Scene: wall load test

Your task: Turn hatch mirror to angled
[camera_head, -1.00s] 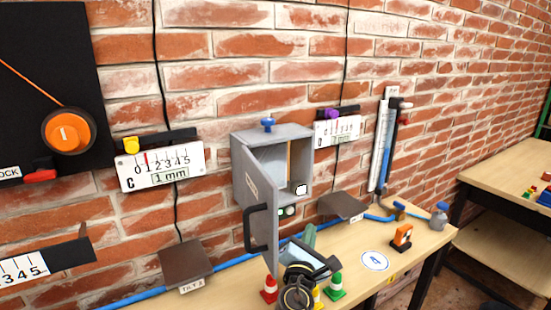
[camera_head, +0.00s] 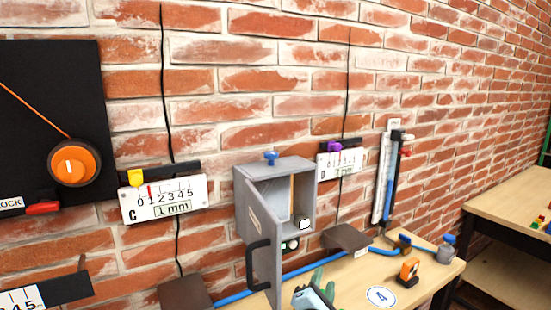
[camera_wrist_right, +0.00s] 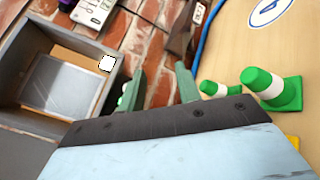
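The hatch is a grey box (camera_head: 302,175) on the brick wall. Its door (camera_head: 262,240), with a black handle (camera_head: 257,266), stands open toward me. A pale panel, apparently the mirror (camera_head: 282,208), shows inside; the right wrist view shows it at the back of the box (camera_wrist_right: 62,85). Its exact angle is hard to judge. A small white block (camera_head: 305,224) sits at the box's lower right edge. My right gripper (camera_head: 320,276) is below and in front of the box, low in the head view. In the right wrist view its green fingers (camera_wrist_right: 162,80) are apart with nothing between them. My left gripper is not in view.
A blue knob (camera_head: 270,157) tops the box. Scales marked C (camera_head: 165,200) and D (camera_head: 340,162) flank it. Green-and-white cones (camera_wrist_right: 275,88) stand near my right gripper.

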